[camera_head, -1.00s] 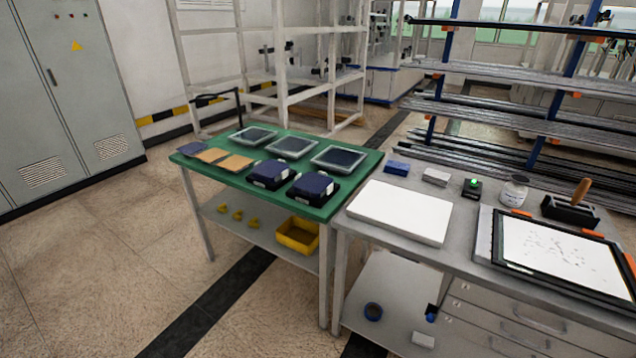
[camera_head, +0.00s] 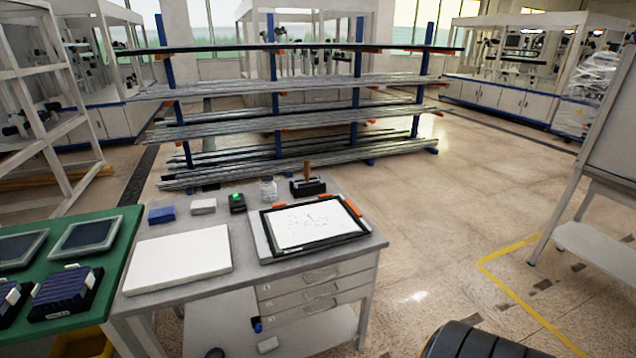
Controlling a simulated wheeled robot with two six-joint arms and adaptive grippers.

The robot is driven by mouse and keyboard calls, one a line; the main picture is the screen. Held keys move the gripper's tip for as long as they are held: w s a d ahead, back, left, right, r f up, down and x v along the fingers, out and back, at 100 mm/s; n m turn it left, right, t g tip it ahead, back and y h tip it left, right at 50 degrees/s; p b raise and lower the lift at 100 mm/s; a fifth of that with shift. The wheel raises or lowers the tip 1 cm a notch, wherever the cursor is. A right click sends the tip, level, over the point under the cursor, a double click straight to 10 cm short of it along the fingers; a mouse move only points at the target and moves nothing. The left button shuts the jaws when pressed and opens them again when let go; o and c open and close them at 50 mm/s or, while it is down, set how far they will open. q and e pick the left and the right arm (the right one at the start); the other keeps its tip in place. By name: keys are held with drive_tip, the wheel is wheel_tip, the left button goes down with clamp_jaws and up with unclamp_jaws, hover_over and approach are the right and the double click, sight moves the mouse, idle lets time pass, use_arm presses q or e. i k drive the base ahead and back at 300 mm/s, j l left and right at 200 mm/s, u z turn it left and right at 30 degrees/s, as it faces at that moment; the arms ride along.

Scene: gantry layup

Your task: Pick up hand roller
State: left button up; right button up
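The hand roller appears to be the item with the upright brown handle (camera_head: 308,170) at the back of the grey workbench (camera_head: 190,296). Its lower part sits in or on a black holder (camera_head: 312,188), and the roller end cannot be made out. It stands just behind a black-framed white board (camera_head: 312,222).
A white slab (camera_head: 178,258) lies on the bench's left half. Behind it are a blue block (camera_head: 161,214), a pale block (camera_head: 203,206), a dark device with a green light (camera_head: 237,203) and a glass jar (camera_head: 268,189). A metal stock rack (camera_head: 300,95) stands behind. Floor right of the bench is open.

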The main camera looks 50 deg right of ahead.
sight(307, 162)
drive_tip(key=z, duration=1.45)
